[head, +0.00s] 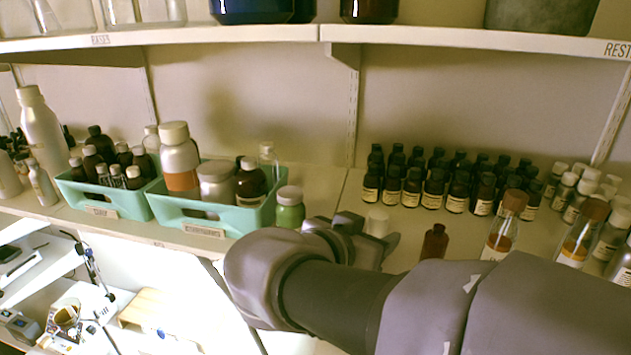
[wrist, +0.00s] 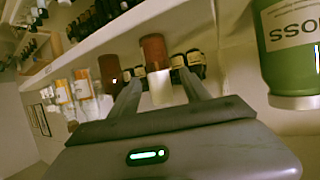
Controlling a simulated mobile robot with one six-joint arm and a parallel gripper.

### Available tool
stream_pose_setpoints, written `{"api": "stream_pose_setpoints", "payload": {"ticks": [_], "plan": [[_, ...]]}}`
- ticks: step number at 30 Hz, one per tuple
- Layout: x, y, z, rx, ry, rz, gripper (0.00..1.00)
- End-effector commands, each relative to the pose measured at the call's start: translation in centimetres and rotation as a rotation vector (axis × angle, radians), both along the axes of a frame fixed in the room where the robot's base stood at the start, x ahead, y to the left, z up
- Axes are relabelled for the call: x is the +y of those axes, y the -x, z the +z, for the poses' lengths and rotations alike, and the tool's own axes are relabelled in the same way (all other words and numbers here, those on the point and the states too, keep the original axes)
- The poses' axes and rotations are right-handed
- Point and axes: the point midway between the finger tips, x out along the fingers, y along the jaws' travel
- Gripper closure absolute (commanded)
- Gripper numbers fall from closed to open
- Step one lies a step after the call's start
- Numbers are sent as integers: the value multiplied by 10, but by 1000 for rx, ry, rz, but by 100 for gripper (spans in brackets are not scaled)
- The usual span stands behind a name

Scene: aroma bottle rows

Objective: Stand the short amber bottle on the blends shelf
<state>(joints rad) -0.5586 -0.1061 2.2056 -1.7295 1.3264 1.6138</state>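A small amber bottle with a white cap (wrist: 154,52) shows between and just past my fingers in the wrist view. Its white cap also shows in the head view (head: 377,222), with its body hidden behind my gripper. My gripper (head: 366,240) is open, with a gap beside the cap; its fingers also show in the wrist view (wrist: 160,82). A second small reddish-brown bottle with a narrow dark neck (head: 435,243) stands to the right; I cannot tell which is the short one. No label reading blends is legible.
Green bins (head: 180,217) with bottles stand at left. A green bottle (head: 289,208) is close left of my gripper. Rows of dark bottles (head: 433,190) stand behind; cork-topped bottles (head: 503,228) stand right. An upper shelf (head: 440,36) runs above. Bare board lies behind my gripper.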

Motion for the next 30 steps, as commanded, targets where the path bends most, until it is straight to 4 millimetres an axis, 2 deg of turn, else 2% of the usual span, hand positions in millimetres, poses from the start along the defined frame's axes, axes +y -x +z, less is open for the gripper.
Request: {"api": "stream_pose_setpoints", "payload": {"ticks": [7, 10, 15, 19, 22, 23, 26, 27, 28, 30], "plan": [[1, 1, 8, 1, 1, 2, 45], [19, 19, 13, -4, -3, 8, 45], [50, 55, 32, -2, -1, 8, 45], [65, 74, 43, -1, 0, 5, 45], [69, 82, 47, 9, 0, 0, 45], [64, 85, 43, 36, 0, -4, 45], [19, 111, 0, 305, -34, -15, 45], [1, 130, -28, 455, -90, 8, 45], [-8, 147, -48, 556, -149, 43, 45], [-9, 180, -85, 698, -318, 165, 45]]}}
